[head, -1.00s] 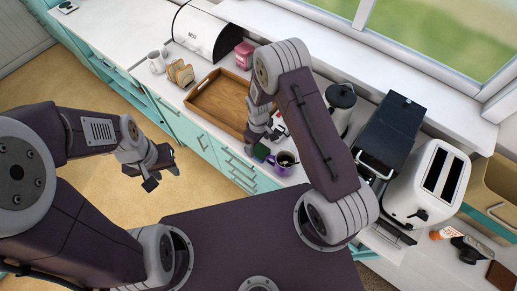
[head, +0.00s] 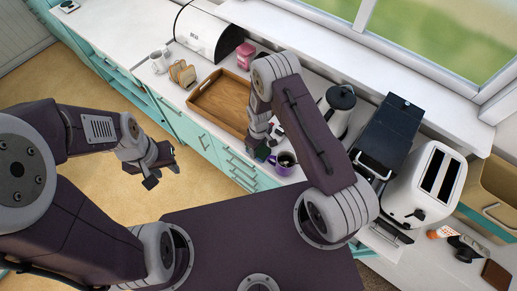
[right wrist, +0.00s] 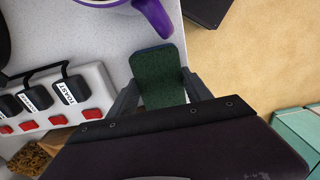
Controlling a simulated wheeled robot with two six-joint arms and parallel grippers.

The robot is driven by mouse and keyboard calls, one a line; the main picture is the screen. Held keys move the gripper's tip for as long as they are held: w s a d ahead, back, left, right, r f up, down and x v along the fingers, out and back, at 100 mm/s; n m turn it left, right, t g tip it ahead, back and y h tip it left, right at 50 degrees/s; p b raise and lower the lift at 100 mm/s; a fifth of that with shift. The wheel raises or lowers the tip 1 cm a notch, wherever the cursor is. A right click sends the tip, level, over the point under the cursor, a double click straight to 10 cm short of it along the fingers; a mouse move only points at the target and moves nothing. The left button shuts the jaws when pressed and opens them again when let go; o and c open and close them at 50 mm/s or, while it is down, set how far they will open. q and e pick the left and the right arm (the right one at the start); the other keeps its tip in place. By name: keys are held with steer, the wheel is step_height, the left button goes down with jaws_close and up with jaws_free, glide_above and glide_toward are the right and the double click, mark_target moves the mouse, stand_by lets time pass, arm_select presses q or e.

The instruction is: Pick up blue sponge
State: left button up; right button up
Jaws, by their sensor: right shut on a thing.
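The sponge (right wrist: 160,68) shows in the right wrist view with a dark green face and a thin blue edge at its far end. My right gripper (right wrist: 160,93) is shut on it, one finger on each side. In the head view my right gripper (head: 261,148) is over the counter's front edge, just left of the purple mug (head: 286,164); the sponge is mostly hidden there. I cannot tell whether it touches the counter. My left gripper (head: 163,178) is open and empty, out over the floor.
The purple mug's handle is close to the sponge. A power strip (right wrist: 58,104) with labelled plugs lies beside it. Open floor (head: 110,185) is at left.

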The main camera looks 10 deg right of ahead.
mark_target(259, 149)
step_height(259, 149, up, 9)
steer(key=b, duration=0.2)
steer(key=shift+r+b, duration=0.1)
steer(key=shift+b, duration=0.25)
steer(key=shift+r, duration=0.35)
